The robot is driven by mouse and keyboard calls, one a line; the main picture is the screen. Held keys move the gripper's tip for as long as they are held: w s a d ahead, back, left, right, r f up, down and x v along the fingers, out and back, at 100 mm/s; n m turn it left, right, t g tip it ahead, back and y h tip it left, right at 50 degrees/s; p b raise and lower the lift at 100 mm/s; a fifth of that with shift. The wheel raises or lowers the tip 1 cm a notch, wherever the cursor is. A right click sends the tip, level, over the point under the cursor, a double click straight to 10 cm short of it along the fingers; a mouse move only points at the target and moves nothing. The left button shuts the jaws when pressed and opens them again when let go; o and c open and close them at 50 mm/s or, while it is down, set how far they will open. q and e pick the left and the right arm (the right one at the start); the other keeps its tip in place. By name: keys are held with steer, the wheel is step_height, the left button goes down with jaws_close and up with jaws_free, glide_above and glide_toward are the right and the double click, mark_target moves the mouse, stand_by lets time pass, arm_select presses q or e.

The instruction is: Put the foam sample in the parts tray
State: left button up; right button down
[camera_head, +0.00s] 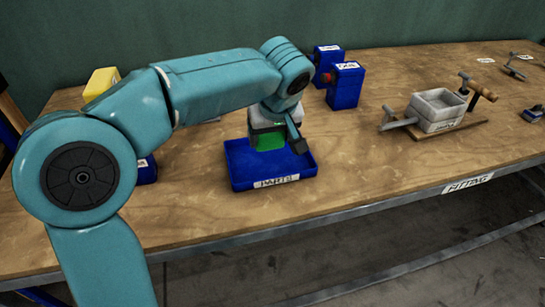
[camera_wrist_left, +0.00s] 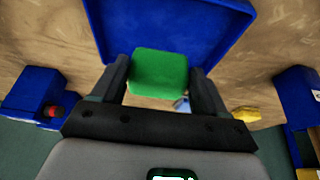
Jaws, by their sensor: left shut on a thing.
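The green foam sample (camera_head: 267,139) is held between the fingers of my left gripper (camera_head: 277,142), over the blue parts tray (camera_head: 236,181). In the left wrist view the green block (camera_wrist_left: 159,73) sits between the two dark fingers, with the tray (camera_wrist_left: 190,22) beyond and around its far side. The block overlaps the tray's edge in that view. Whether its underside touches the tray floor I cannot tell. The tray looks otherwise empty and has a white label on its front. My right gripper is not in view.
Two blue boxes (camera_head: 344,86) with labels stand behind the tray. A yellow object (camera_head: 101,82) is at the back left. Bare wooden tabletop (camera_head: 360,150) lies right of the tray.

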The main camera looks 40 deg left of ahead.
arm_select(q)
steer(key=shift+s+a+f, duration=0.1)
steer(key=shift+f, duration=0.65)
step_height(320, 180, down, 4)
steer(key=shift+f+b, duration=0.1)
steer(key=shift+b, duration=0.45)
steer(key=o, duration=0.6)
steer(key=shift+f, duration=0.1)
steer(key=o, duration=0.4)
